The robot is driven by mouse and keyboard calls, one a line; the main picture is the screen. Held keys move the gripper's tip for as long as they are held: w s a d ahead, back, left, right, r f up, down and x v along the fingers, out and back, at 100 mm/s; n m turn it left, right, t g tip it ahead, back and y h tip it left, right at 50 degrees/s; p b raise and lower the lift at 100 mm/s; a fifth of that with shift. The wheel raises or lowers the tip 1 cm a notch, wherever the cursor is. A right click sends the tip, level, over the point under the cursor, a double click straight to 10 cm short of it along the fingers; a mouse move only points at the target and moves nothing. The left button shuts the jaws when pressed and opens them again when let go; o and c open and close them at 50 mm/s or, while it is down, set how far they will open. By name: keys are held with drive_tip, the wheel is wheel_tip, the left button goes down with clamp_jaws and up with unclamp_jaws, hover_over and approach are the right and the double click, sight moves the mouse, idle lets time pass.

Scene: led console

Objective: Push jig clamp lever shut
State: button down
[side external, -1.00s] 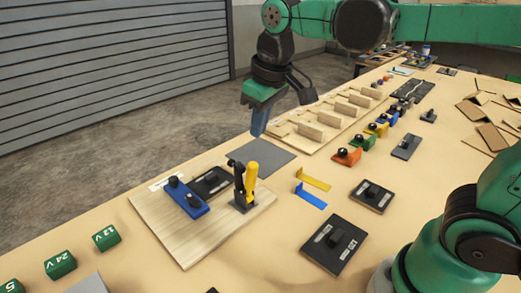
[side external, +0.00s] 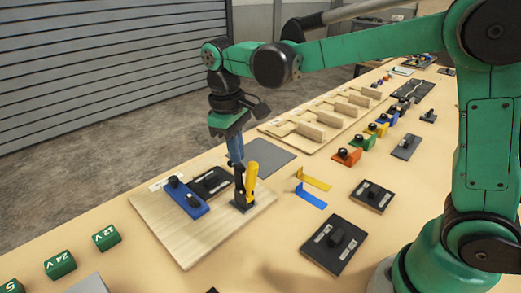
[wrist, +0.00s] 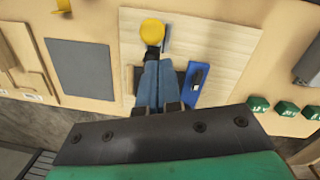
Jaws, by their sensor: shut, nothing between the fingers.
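The jig clamp has a yellow lever (side external: 251,181) standing upright on a black base, near the right edge of a light wooden board (side external: 190,246). The lever's round yellow top also shows in the wrist view (wrist: 153,32). My gripper (side external: 236,160) points down with its blue fingers together and nothing between them. Its fingertips are just behind and left of the lever in the side view, close to the clamp's black part. In the wrist view the fingertips (wrist: 154,64) lie just below the yellow top. I cannot tell whether they touch the clamp.
A blue block with black knobs (side external: 187,198) and a black plate (side external: 212,182) lie on the board. A grey mat (side external: 270,157) is behind it. Yellow and blue brackets (side external: 311,197) and a black switch plate (side external: 334,243) are at right. Green blocks (side external: 106,237) are at left.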

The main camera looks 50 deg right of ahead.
sight(250, 177)
drive_tip(key=shift+s+d+f, duration=0.1)
drive_tip(key=shift+f, duration=1.15)
drive_tip(key=shift+s+t, duration=0.55)
drive_tip(key=shift+t, duration=0.15)
drive_tip(key=shift+s+f+t, duration=0.1)
drive_tip(key=shift+s+t, duration=1.05)
drive_tip(key=shift+t, duration=0.05)
drive_tip(key=shift+s+f+t, duration=0.7)
drive_tip(key=shift+s+t, duration=0.05)
drive_tip(key=shift+s, duration=0.2)
drive_tip(key=shift+s+f+t, duration=0.65)
drive_tip(key=shift+s+t, duration=0.05)
drive_tip(key=shift+s, duration=0.3)
drive_tip(key=shift+s+f+t, duration=0.7)
drive_tip(key=shift+s+t, duration=0.05)
drive_tip(key=shift+s, duration=0.2)
drive_tip(key=shift+r, duration=0.1)
drive_tip(key=shift+d+v, duration=0.2)
drive_tip(key=shift+v, duration=2.4)
drive_tip(key=w+d+r+m+y, duration=0.1)
drive_tip(key=w+d+r+m, duration=0.1)
drive_tip(key=w+d+m, duration=0.1)
drive_tip(key=shift+w+d+r+m, duration=0.3)
drive_tip(key=shift+d+r, duration=0.1)
drive_tip(key=shift+d, duration=0.2)
